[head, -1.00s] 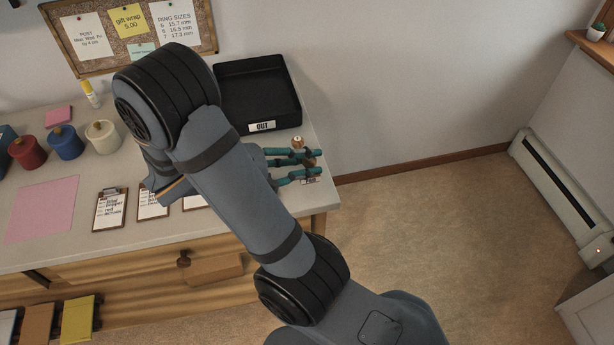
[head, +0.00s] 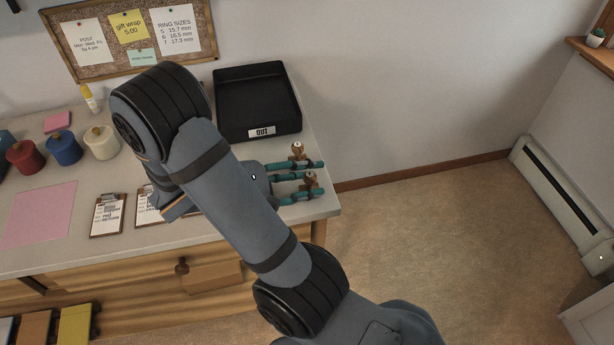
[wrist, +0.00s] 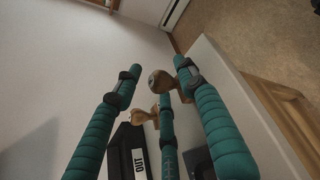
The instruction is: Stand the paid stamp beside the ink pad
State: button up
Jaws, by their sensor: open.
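Two stamps with turned wooden handles stand at the right end of the counter in the head view, a rear one (head: 297,149) and a front one (head: 310,180). No wording is readable on either, so I cannot tell which is the paid stamp. My gripper (head: 318,178) is open, its teal fingers reaching right around the front stamp's handle. In the wrist view, one wooden handle (wrist: 164,83) shows near the fingertips and another (wrist: 140,115) beyond, between the left and middle fingers. A dark flat thing (wrist: 200,160) low between fingers may be the ink pad; it is mostly hidden.
A black OUT tray (head: 258,103) stands just behind the stamps. The counter's right edge (head: 328,200) is close to my fingertips, with open floor beyond. Clipboards (head: 108,214), a pink sheet (head: 38,215) and lidded jars (head: 101,142) lie further left. My arm covers the middle counter.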

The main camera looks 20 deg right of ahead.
aim_at(307, 175)
jog(key=shift+a, duration=0.1)
jog(key=p+v, duration=0.2)
jog(key=v, duration=1)
jog(key=b+x, duration=0.2)
jog(key=x, duration=1)
jog(key=shift+s, duration=0.1)
notch_tip(307, 175, up, 3)
jog(key=shift+r+p, duration=0.1)
jog(key=shift+p, duration=0.5)
jog(key=shift+r, duration=0.4)
jog(key=shift+f, duration=0.1)
